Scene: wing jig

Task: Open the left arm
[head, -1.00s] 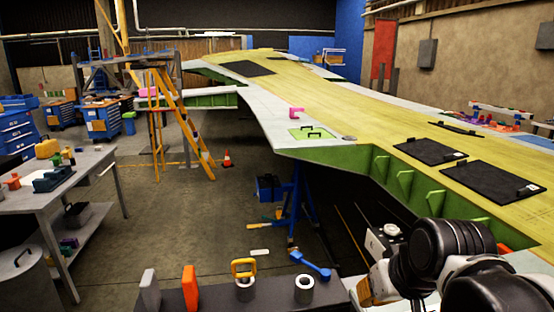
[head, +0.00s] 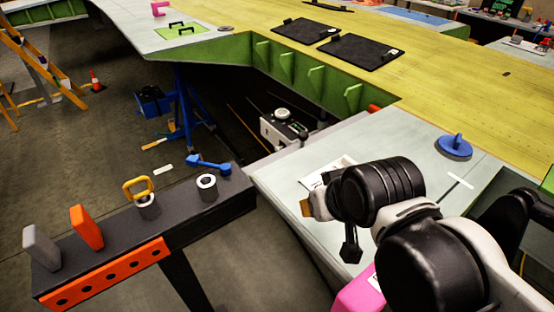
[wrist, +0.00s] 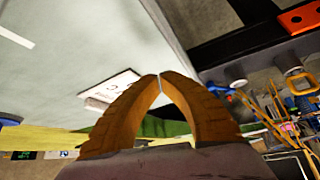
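My gripper (wrist: 160,80) shows in the wrist view as two orange-brown fingers whose tips meet, with nothing between them. In the head view only a small orange part of my gripper (head: 306,208) shows, above the pale wing surface (head: 285,180). A white label plate (wrist: 110,90) lies on that surface beyond the fingers. No part is clearly recognisable as the left arm. A blue lever-like part (head: 208,163) stands apart from my gripper, to its left, beyond the dark bench. Whether it is the left arm, I cannot tell.
The dark bench (head: 200,212) at left carries a grey block (head: 40,247), an orange block (head: 86,227), a yellow-handled part (head: 138,188) and a ring (head: 206,187). A blue disc with a knob (head: 455,146) sits on the wing to the right. Black panels (head: 360,50) lie farther back.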

